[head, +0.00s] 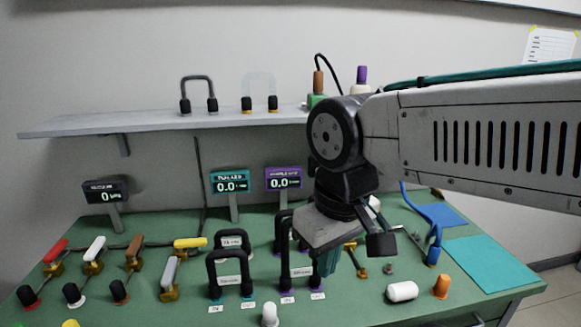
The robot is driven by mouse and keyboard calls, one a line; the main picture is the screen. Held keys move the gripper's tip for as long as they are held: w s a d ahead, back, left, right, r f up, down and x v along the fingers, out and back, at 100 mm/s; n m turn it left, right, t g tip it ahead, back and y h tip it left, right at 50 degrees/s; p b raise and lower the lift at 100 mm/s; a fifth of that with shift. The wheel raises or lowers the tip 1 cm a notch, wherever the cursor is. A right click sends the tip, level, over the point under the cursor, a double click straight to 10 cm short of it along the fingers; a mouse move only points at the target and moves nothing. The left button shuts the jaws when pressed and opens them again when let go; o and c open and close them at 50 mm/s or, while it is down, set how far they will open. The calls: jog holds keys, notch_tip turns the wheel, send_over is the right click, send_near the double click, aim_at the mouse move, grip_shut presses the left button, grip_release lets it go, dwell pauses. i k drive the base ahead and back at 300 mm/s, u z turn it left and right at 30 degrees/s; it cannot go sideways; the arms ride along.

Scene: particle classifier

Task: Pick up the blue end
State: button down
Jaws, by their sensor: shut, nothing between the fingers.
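A small blue end piece (433,256) stands near the right side of the green table, with a thin blue part rising from it. A curved blue cable or handle runs just behind it. My gripper (350,240) hangs over the middle-right of the table, to the left of the blue end and apart from it. It is shut and holds nothing. Its fingertips are hard to make out, and the wrist hides part of the table behind it.
A white cylinder (402,291) and an orange piece (441,287) are in front of the blue end. Blue-green mats (490,262) lie to its right. Dark U-shaped handles (230,273) and several coloured-handled pieces occupy the left. A shelf (150,123) runs behind.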

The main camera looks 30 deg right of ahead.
aim_at(434, 252)
jog(key=k, duration=0.5)
jog(key=z, duration=0.2)
jog(key=i, duration=0.45)
jog(key=z, duration=0.65)
